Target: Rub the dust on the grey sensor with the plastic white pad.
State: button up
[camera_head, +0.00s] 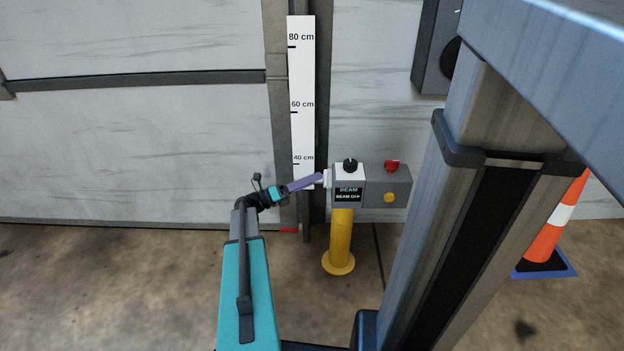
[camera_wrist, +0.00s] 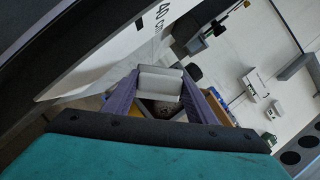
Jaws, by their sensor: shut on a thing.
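The grey sensor (camera_head: 372,188) is a box on a yellow post in the head view, with a panel reading "BEAM" and "BEAM OFF". My gripper (camera_head: 320,179) has purple fingers and is shut on the white pad (camera_head: 327,178). The pad is at the sensor's left side; I cannot tell whether it touches. In the wrist view the pad (camera_wrist: 160,82) sits between the tips of my gripper (camera_wrist: 163,76). Just below it is a brown, speckled patch (camera_wrist: 160,107), partly hidden by the pad and fingers; I cannot tell if it is dust.
The sensor carries a black knob (camera_head: 350,165), a red knob (camera_head: 392,165) and a yellow button (camera_head: 389,197). The yellow post (camera_head: 341,238) stands on the floor. A height scale (camera_head: 302,100) is on the wall behind. An orange cone (camera_head: 556,228) stands at the right. Floor left of the arm is clear.

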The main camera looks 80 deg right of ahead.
jog(key=shift+s+a+r+p, duration=0.1)
jog(key=shift+a+r+p, duration=0.05)
jog(key=shift+a+p, duration=1)
jog(key=shift+a, duration=0.5)
jog(key=a+p, duration=0.1)
jog(key=s+a+p, duration=0.1)
jog(key=a, duration=0.1)
jog(key=shift+a, duration=0.25)
jog(key=shift+w+p, duration=0.1)
jog(key=shift+p, duration=0.9)
